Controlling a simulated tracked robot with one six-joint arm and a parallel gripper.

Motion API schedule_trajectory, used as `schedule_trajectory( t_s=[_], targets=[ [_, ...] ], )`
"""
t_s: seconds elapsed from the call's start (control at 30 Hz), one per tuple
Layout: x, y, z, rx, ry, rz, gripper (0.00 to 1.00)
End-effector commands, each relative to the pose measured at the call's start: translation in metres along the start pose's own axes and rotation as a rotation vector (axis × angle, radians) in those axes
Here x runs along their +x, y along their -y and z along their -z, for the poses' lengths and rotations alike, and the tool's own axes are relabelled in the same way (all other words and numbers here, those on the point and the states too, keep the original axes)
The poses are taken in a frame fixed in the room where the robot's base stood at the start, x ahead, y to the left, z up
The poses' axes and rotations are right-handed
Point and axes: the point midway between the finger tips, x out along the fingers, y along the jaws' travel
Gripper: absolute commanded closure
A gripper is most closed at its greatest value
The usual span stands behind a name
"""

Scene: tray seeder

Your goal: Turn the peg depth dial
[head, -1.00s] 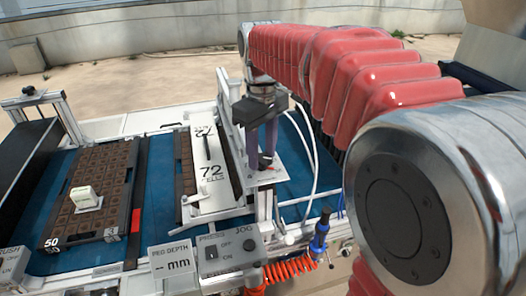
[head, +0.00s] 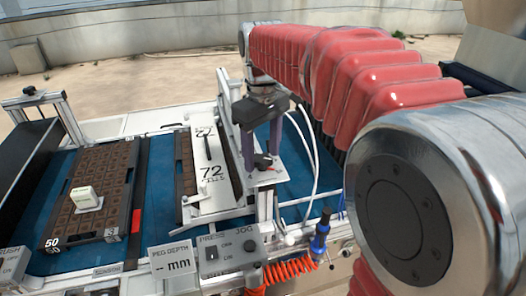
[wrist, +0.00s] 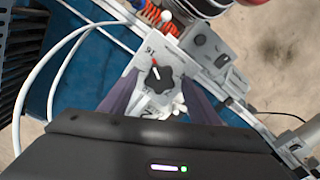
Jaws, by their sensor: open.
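The peg depth dial is a black lobed knob (wrist: 160,81) with a white pointer line, on a light plate with a red mark and printed figures. In the head view the dial (head: 264,162) shows small and dark, partly behind a finger. My gripper (head: 262,158) points down over it, with its two purple fingers apart. In the wrist view my gripper (wrist: 157,84) has one finger on each side of the dial. I cannot tell whether either finger touches it. The peg depth display (head: 172,258) reads "-- mm".
A control box (head: 229,250) with press and jog controls stands at the front. White hoses (head: 304,140) curve beside the dial. An orange coiled hose (head: 290,270) hangs in front. A brown seed tray (head: 124,178) lies on the blue belt at left, with a pale block (head: 83,196) on it.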

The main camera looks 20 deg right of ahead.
Motion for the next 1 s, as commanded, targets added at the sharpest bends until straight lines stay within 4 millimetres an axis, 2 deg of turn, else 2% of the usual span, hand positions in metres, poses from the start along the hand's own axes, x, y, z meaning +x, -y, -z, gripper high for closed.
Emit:
schedule_trajectory(
  t_s=[0.17,0.37,1.0],
  targets=[
    [-0.001,0.0,0.0,0.0,0.001,0.0,0.44],
    [-0.017,-0.001,0.0,0.0,-0.001,-0.001,0.44],
    [-0.115,-0.001,0.001,0.0,-0.002,-0.001,0.44]
  ],
)
